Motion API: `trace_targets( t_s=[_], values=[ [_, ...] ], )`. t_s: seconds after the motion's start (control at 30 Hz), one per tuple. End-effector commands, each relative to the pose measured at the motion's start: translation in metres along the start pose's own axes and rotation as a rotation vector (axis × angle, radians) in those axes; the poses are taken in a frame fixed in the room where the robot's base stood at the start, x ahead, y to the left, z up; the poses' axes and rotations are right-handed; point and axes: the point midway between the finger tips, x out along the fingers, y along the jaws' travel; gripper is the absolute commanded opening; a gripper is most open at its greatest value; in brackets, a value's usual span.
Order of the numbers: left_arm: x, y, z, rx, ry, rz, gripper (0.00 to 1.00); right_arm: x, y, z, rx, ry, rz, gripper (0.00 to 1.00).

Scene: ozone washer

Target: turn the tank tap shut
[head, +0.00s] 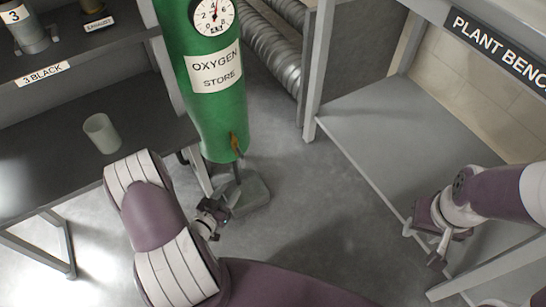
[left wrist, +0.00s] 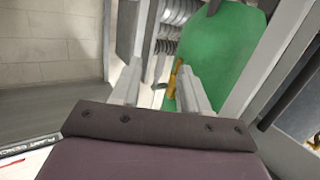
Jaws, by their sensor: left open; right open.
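The green oxygen tank (head: 215,105) stands upright at the upper middle of the head view, with a white label and a round gauge (head: 213,16). Its brass tank tap (head: 234,143) is low on the tank's front. In the left wrist view the tap (left wrist: 173,80) appears between the two fingers, nearer the right one, against the green tank (left wrist: 220,55). My left gripper (head: 216,212) is open, below the tap in the head view; its fingers (left wrist: 160,70) show nothing held. I cannot tell whether they touch the tap. My right gripper (head: 428,238) is open and empty at far right.
A dark shelf (head: 40,160) with a pale cup (head: 101,133) stands left of the tank. A grey plant bench (head: 390,130) is on the right. Ribbed ducting (head: 270,50) runs behind the tank. A grey foot (head: 250,195) is under the tank. The floor between is clear.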

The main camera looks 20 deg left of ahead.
Motion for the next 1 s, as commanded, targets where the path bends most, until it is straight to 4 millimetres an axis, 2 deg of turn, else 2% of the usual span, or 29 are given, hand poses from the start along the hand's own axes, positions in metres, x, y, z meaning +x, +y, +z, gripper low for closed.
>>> trace_targets(
  t_s=[0.03,0.1,0.2,0.27,0.5,0.7,1.0],
  values=[
    [0.0,-0.001,-0.014,0.013,0.064,0.0,0.45,-0.001,0.0,0.0,0.0,-0.001,0.0,0.43],
    [0.0,-0.002,-0.026,0.024,0.125,-0.005,0.45,0.0,0.0,0.0,0.0,-0.001,0.0,0.43],
    [0.009,-0.003,-0.03,0.036,0.147,-0.01,0.45,0.005,0.0,0.001,0.0,-0.002,0.0,0.43],
    [0.021,-0.003,-0.031,0.038,0.146,-0.007,0.45,0.01,0.0,0.002,0.0,-0.002,0.0,0.43],
    [0.082,-0.003,-0.038,0.037,0.145,-0.009,0.45,0.033,0.0,0.005,0.0,-0.002,0.0,0.43],
    [0.113,-0.005,-0.044,0.037,0.144,-0.012,0.45,0.043,0.0,0.006,0.0,-0.002,0.0,0.43],
    [0.125,-0.005,-0.048,0.034,0.142,-0.014,0.45,0.046,0.0,0.006,0.0,-0.002,0.0,0.43]
  ],
)
